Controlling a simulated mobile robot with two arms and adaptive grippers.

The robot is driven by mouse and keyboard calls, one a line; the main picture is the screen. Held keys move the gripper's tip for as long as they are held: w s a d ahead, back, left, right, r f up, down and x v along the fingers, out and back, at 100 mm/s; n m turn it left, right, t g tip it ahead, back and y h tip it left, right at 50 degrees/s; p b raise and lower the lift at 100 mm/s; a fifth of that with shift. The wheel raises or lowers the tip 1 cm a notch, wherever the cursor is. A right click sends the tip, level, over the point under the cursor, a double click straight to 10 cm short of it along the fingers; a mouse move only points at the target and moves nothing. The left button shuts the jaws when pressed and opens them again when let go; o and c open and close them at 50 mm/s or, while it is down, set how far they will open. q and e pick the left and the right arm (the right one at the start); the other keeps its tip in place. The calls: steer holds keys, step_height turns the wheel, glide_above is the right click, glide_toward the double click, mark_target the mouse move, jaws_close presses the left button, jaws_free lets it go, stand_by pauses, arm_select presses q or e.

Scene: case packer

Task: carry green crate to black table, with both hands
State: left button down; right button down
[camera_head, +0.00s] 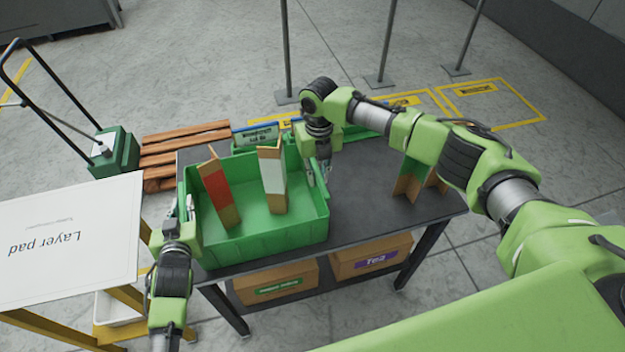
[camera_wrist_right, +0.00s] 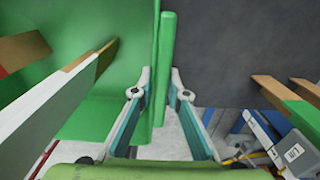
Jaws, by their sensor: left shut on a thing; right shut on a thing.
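The green crate (camera_head: 265,243) is over the left part of the black table (camera_head: 375,205); I cannot tell whether its base touches the top. Two folded cardboard pieces stand in it, one with a red face (camera_head: 217,190) and one with a white face (camera_head: 272,182). My left gripper (camera_head: 187,210) is at the crate's left wall, shut on it. My right gripper (camera_head: 318,172) is at the right wall. In the right wrist view the crate's wall (camera_wrist_right: 166,50) runs between the fingers of my right gripper (camera_wrist_right: 160,85), and the dark tabletop (camera_wrist_right: 235,50) lies beside it.
A cardboard divider with a green face (camera_head: 413,180) stands on the table's right. Boxes (camera_head: 372,258) sit on the lower shelf. A layer pad stand (camera_head: 70,240) is close on the left. A wooden pallet (camera_head: 185,150) and a green-based cart (camera_head: 115,152) are behind it.

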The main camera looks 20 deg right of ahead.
arm_select(q)
steer(key=shift+a+f, duration=0.1)
steer(key=shift+f, duration=0.2)
arm_select(e)
steer(key=shift+d+f, duration=0.2)
steer(key=shift+f, duration=0.15)
arm_select(q)
steer(key=c, duration=2)
jaws_free()
arm_select(e)
steer(key=c, duration=2)
jaws_free()
arm_select(q)
steer(key=shift+o, duration=0.2)
arm_select(e)
steer(key=shift+a+r, duration=0.1)
arm_select(q)
steer(key=shift+s, duration=0.15)
steer(key=shift+s+r, duration=0.1)
steer(key=shift+s, duration=0.1)
arm_select(e)
steer(key=shift+a, duration=0.1)
arm_select(q)
steer(key=v, duration=1.1)
arm_select(e)
step_height(320, 180, up, 12)
